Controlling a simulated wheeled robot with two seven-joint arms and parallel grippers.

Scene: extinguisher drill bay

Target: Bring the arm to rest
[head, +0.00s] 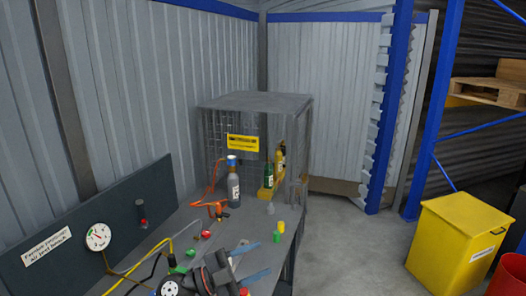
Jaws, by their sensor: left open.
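My left gripper (262,258) is low in the head view, over the grey workbench (190,220). Its dark body reaches in from the bottom edge, and its two bluish fingers stand apart with nothing visible between them. It is close to a green cap (277,236) and a yellow cap (281,226) on the bench, and I cannot tell the exact gap. Part of the bench below the gripper is hidden by it. My right gripper is not in view.
A grey bottle with a blue top (233,190) and an orange tool (218,208) stand or lie on the bench. A mesh cage (255,103) is behind them. A gauge (97,237) and hoses are at left. A yellow bin (456,240) stands on the floor; floor between is clear.

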